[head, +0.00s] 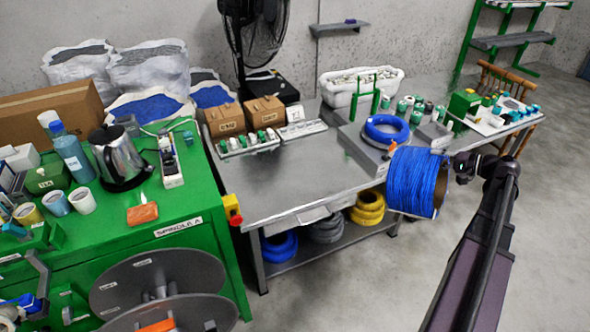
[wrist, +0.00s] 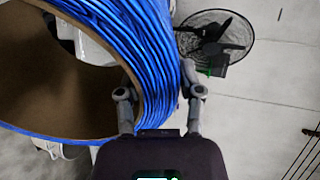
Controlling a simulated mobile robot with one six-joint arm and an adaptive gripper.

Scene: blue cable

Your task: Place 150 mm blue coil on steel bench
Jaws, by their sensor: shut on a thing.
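The blue coil (head: 412,181) is a thick wound drum of blue cable with a brown inner core. My gripper (head: 452,172) is shut on its right side wall. In the wrist view, the fingers (wrist: 160,100) lie on either side of the coil's wall (wrist: 158,50), one inside the brown core and one outside. The coil is held at the front right edge of the steel bench (head: 290,180), its axis tilted toward level. Whether it touches the bench cannot be told.
A smaller blue ring (head: 386,128) lies on a grey block behind the coil. Brown boxes (head: 264,112), a white tub (head: 362,86) and green-white parts (head: 249,142) stand along the back. The bench's left front is bare. A green table (head: 150,215) adjoins it at left.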

